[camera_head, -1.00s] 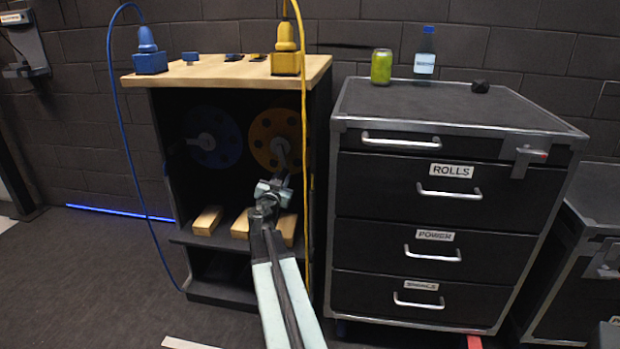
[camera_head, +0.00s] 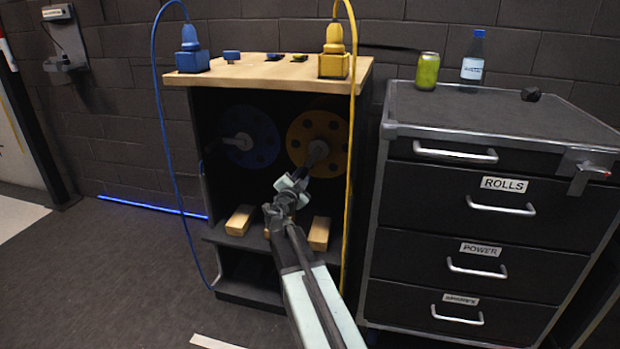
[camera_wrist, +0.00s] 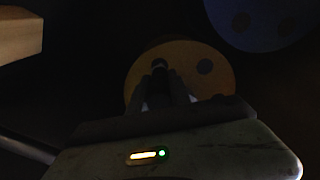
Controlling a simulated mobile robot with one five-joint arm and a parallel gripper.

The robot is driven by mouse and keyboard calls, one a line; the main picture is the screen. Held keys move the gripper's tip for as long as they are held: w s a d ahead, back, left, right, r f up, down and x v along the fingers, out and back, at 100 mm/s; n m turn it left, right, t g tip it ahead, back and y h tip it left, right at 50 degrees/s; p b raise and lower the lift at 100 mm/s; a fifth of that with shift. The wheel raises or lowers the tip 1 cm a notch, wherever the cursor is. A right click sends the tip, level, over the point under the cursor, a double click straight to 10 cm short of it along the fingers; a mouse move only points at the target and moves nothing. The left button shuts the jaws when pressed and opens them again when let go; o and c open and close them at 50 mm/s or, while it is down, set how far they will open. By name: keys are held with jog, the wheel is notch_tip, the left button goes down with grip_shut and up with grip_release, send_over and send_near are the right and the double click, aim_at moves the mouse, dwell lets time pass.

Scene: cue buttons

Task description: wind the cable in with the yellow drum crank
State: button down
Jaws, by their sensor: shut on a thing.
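The yellow drum (camera_head: 300,135) is mounted inside the dark cabinet, right of the blue drum (camera_head: 262,135). Its grey crank (camera_head: 318,150) juts out towards me. My gripper (camera_head: 303,174) is at the crank's outer end, low in front of the drum, and shut on it. In the wrist view, my gripper (camera_wrist: 165,88) is in front of the yellow drum (camera_wrist: 205,68); the held part is dark and mostly hidden by the fingers. The yellow cable (camera_head: 352,120) runs from the yellow plug (camera_head: 335,40) down the cabinet's right side.
A blue plug (camera_head: 190,42) and blue cable (camera_head: 165,130) are at the left. Wooden blocks (camera_head: 240,220) lie on the shelf under the drums. A drawer cabinet (camera_head: 480,230) stands close on the right, with a green can (camera_head: 427,72) and a bottle (camera_head: 473,58) on top.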

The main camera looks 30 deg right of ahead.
jog(key=shift+w+a+r+p, duration=0.15)
jog(key=shift+w+a+r, duration=0.1)
jog(key=shift+a, duration=0.15)
jog(key=shift+w+a+r+p, duration=0.15)
jog(key=shift+w+a+r, duration=0.1)
jog(key=shift+a, duration=0.15)
jog(key=shift+a, duration=0.25)
jog(key=c, duration=1.2)
grip_release()
jog(key=shift+s, duration=0.1)
jog(key=shift+d, duration=0.1)
jog(key=v, duration=0.7)
jog(key=shift+s+a, duration=0.2)
jog(key=shift+s, duration=0.15)
